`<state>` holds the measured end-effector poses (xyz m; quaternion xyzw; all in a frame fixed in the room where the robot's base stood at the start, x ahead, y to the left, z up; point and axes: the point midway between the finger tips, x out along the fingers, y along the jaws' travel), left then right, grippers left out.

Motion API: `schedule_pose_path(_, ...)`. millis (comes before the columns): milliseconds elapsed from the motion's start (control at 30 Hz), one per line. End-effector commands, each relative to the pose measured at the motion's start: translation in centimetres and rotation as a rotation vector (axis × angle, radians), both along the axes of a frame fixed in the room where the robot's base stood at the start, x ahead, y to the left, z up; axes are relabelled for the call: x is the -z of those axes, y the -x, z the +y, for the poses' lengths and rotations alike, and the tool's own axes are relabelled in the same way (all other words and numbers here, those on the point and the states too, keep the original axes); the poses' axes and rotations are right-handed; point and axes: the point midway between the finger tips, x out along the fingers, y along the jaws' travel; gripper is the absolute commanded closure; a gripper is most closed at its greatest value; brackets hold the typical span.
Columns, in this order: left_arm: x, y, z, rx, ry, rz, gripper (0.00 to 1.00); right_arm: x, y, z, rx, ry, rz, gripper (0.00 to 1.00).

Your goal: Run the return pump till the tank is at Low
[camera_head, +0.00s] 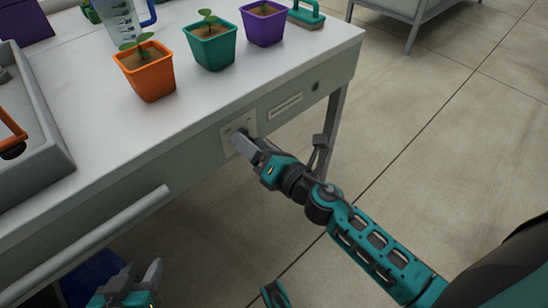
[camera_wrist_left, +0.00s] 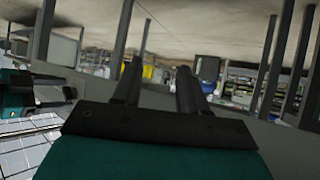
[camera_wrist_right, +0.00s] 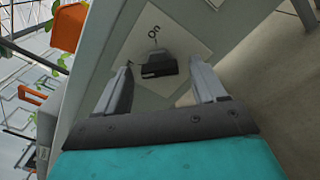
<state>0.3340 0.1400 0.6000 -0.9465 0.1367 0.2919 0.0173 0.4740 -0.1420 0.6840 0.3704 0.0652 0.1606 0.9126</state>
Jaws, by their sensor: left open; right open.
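A pale switch plate (camera_head: 228,136) is on the bench's front face. In the right wrist view the plate (camera_wrist_right: 176,30) carries the word "On" and a black switch (camera_wrist_right: 156,62). My right gripper (camera_head: 246,142) is open, with its fingers on either side of the switch; I cannot tell whether they touch it. The switch's setting is unclear. My left gripper (camera_head: 139,274) is open and empty, low beside the bench. A clear vessel with scale marks (camera_head: 117,20) stands at the back of the bench, cut off at the top. I see no tank marked Low.
Orange (camera_head: 149,76), teal (camera_head: 211,50) and purple (camera_head: 264,26) pots with seedlings stand on the bench (camera_head: 200,108). A grey tray (camera_head: 45,150) is at the left. A rail (camera_head: 90,243) runs along the front. A teal-handled brush (camera_head: 306,14) lies at the back.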

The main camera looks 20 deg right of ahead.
Motion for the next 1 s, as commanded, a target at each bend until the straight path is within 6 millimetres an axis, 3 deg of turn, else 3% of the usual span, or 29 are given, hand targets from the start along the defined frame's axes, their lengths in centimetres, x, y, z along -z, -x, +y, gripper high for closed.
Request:
schedule_pose_path(600, 1.0, -0.2, -0.6, 0.012, 0.011, 0.000, 0.57, 0.2, 9.7, -3.6, 0.002, 0.001, 0.002, 0.30)
schedule_pose_path(1000, 0.7, -0.3, -0.8, 0.015, 0.015, -0.004, 0.57, -0.1, 11.4, -4.2, 0.001, 0.003, -0.001, 0.30)
